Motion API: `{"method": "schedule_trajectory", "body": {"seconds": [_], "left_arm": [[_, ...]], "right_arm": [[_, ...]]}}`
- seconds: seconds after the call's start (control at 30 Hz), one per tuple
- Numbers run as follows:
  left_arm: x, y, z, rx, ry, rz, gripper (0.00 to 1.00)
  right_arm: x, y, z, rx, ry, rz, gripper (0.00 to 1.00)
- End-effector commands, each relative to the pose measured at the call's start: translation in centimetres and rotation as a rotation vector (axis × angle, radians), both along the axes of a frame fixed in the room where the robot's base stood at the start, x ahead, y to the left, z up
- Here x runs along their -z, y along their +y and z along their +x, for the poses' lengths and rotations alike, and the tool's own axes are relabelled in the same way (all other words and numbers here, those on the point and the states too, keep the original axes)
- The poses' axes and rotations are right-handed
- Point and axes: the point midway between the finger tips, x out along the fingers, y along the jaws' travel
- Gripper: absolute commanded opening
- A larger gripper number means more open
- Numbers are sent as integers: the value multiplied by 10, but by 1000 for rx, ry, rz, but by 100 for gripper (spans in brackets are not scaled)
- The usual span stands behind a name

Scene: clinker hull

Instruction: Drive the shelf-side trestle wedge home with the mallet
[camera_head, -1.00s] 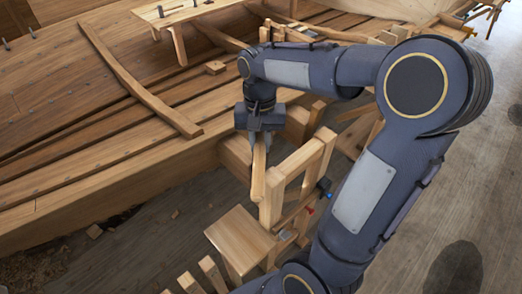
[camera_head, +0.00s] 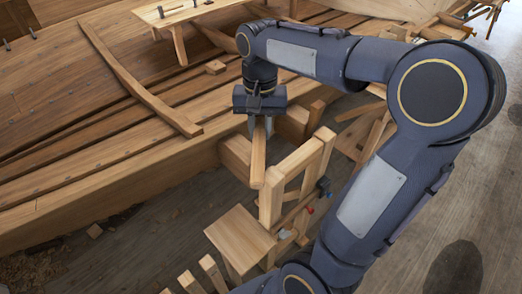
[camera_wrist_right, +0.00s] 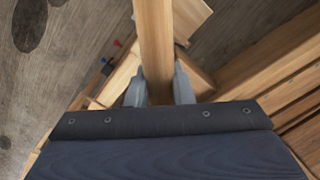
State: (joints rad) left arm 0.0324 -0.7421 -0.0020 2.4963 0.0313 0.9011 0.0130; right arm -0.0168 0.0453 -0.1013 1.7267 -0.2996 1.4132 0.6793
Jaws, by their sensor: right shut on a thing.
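My right gripper (camera_head: 261,124) is shut on a long wooden bar (camera_head: 258,160), which looks like the mallet's handle. The bar hangs down from the fingers beside the trestle-like wooden frame (camera_head: 271,198). In the right wrist view the bar (camera_wrist_right: 154,40) runs between the two grey fingers (camera_wrist_right: 159,90) and out of the top of the picture. I cannot make out a mallet head. I cannot pick out the shelf-side wedge for sure among the timbers. My left gripper is not in view.
The planked hull (camera_head: 110,165) fills the left and back. A square-topped stool (camera_head: 240,238) stands in front of the frame. Small red and blue-tipped tools (camera_head: 323,186) sit at the frame's right side. A small wooden block (camera_head: 215,67) lies on the hull. Bare floor (camera_head: 140,250) shows at front left.

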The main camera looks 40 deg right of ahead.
Motion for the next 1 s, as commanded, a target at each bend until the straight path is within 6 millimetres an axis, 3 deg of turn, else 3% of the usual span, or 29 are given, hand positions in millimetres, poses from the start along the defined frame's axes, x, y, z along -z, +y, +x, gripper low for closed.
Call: {"method": "schedule_trajectory", "body": {"seconds": [0.03,0.47,0.8,1.0], "left_arm": [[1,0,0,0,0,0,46],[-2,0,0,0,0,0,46],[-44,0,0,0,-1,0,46],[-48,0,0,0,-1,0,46]], "right_arm": [[-7,0,0,-1,0,0,0],[-6,0,0,0,5,0,0],[-51,0,0,0,4,0,0],[-55,0,0,0,4,0,0]]}}
